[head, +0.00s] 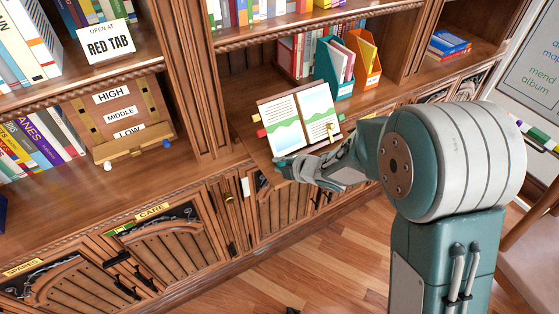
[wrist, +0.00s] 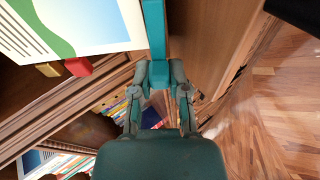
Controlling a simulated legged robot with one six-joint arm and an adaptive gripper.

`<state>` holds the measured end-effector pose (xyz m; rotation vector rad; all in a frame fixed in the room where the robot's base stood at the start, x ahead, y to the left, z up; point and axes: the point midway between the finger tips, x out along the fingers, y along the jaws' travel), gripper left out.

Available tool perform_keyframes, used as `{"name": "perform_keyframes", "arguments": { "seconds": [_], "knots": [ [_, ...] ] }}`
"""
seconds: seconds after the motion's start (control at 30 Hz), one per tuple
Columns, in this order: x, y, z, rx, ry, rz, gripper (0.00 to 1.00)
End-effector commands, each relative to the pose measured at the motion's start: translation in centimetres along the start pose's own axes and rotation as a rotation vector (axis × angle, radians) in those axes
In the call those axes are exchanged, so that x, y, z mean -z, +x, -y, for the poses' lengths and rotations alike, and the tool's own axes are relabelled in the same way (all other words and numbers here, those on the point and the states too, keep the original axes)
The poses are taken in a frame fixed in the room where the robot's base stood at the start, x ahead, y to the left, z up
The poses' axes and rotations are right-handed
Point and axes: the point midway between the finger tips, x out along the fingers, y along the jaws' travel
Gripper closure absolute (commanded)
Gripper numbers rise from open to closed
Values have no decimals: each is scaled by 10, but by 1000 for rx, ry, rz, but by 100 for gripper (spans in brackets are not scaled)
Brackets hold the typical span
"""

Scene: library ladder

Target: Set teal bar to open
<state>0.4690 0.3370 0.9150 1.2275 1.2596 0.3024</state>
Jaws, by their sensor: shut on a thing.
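The teal bar (wrist: 154,35) runs upward in the wrist view, along the right edge of the page. My gripper (wrist: 159,80) is shut on its lower end. In the head view my gripper (head: 288,166) is at the lower front edge of the open book (head: 292,123); I cannot make out the bar clearly there because the fingers cover that spot. The book shows two pages with green and blue pictures. Coloured tabs stick out at its sides, among them a red tab (wrist: 78,66) and a yellow tab (wrist: 48,69) in the wrist view.
A card (head: 107,43) reads "OPEN AT RED TAB". A wooden panel (head: 123,120) marked HIGH, MIDDLE and LOW stands on the left shelf. Teal (head: 334,67) and orange (head: 364,58) file holders stand behind the book. Cabinet doors (head: 180,245) are below; the wooden floor (head: 340,265) is open.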

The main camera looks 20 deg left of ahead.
Motion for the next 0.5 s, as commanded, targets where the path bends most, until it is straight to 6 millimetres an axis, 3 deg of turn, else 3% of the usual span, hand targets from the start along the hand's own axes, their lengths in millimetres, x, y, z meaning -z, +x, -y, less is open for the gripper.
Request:
{"name": "perform_keyframes", "arguments": {
  "seconds": [0.5],
  "knots": [
    [2, 1, 7, 23, -83, -6, 100]
  ]
}}
